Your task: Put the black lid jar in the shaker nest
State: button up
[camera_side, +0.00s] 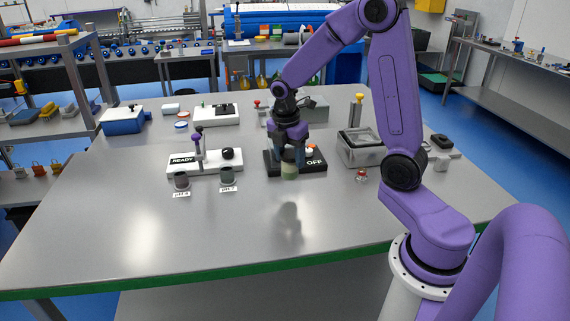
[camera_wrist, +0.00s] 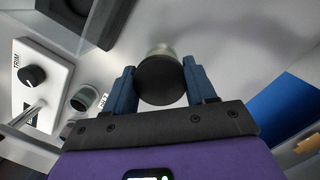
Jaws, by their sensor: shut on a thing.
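My gripper (camera_side: 289,152) is shut on the black lid jar, a small jar with a pale green body (camera_side: 289,171). In the wrist view its round black lid (camera_wrist: 160,80) sits between the two blue fingertips. The jar is upright and held above the table, with a shadow on the bare top in front. Behind it in the side view is a black unit marked OFF (camera_side: 314,164), with an orange-topped part. This may be the shaker; the arm and jar cover its middle, so I cannot make out the nest.
A white READY unit (camera_side: 207,168) with a post and black knob stands left. Two small labelled pots, one dark (camera_side: 181,180) and one grey (camera_side: 227,177), stand before it. A grey bin (camera_side: 361,154) and a small red-topped part (camera_side: 361,176) are right. The front table is clear.

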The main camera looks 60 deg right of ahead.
jog(key=s+a+r, duration=0.3)
jog(key=s+r, duration=0.5)
jog(key=s, duration=0.3)
jog(key=w+d, duration=0.1)
jog(key=w, duration=0.3)
jog(key=w+d, duration=0.2)
jog(key=w, duration=0.2)
jog(key=w+d+r, duration=0.1)
jog(key=w+d, duration=0.1)
jog(key=w, duration=0.1)
jog(key=shift+w+d+r, duration=0.1)
jog(key=shift+w+d, duration=0.1)
jog(key=shift+w, duration=0.2)
jog(key=w+d+f, duration=0.2)
jog(key=w+d, duration=0.6)
notch_tip(320, 180, down, 10)
jog(key=shift+w, duration=0.15)
jog(key=shift+f, duration=0.15)
jog(key=o, duration=0.9)
